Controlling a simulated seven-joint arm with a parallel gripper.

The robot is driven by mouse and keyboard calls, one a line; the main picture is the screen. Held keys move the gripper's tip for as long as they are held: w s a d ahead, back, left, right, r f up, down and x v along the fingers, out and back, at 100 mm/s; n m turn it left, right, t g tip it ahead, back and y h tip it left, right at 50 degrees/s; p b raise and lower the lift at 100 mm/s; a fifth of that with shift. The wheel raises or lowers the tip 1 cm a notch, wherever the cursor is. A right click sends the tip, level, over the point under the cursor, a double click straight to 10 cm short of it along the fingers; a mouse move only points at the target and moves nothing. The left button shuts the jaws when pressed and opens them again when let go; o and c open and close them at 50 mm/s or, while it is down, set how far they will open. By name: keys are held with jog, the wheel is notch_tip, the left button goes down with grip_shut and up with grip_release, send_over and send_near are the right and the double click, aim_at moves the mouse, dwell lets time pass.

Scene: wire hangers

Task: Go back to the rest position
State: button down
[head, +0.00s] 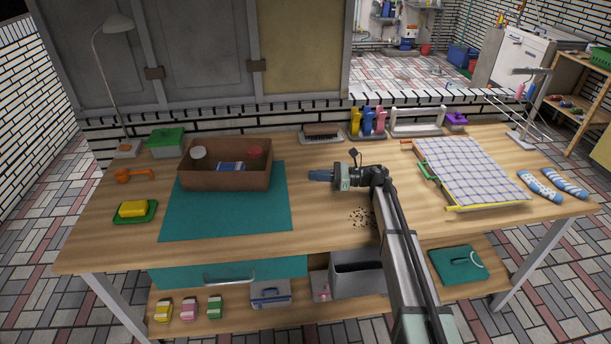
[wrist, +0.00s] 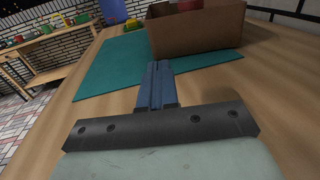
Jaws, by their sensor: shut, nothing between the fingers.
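My gripper (head: 316,175) is over the middle of the wooden table (head: 330,225), pointing left toward the brown box. In the wrist view my blue fingers (wrist: 157,75) lie together with nothing between them. The gripper is apart from the box and just right of the teal mat. My arm comes up from the front edge of the table, right of the middle.
The brown box (head: 226,180) stands on the teal mat (head: 225,225) with a few items inside. A checked cloth (head: 470,170) lies at the right, near two socks (head: 565,183). Dark specks (head: 361,217) lie just left of my arm. The front middle of the table is clear.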

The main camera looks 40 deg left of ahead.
jog(key=shift+w+d, duration=0.2)
jog(key=shift+d, duration=0.1)
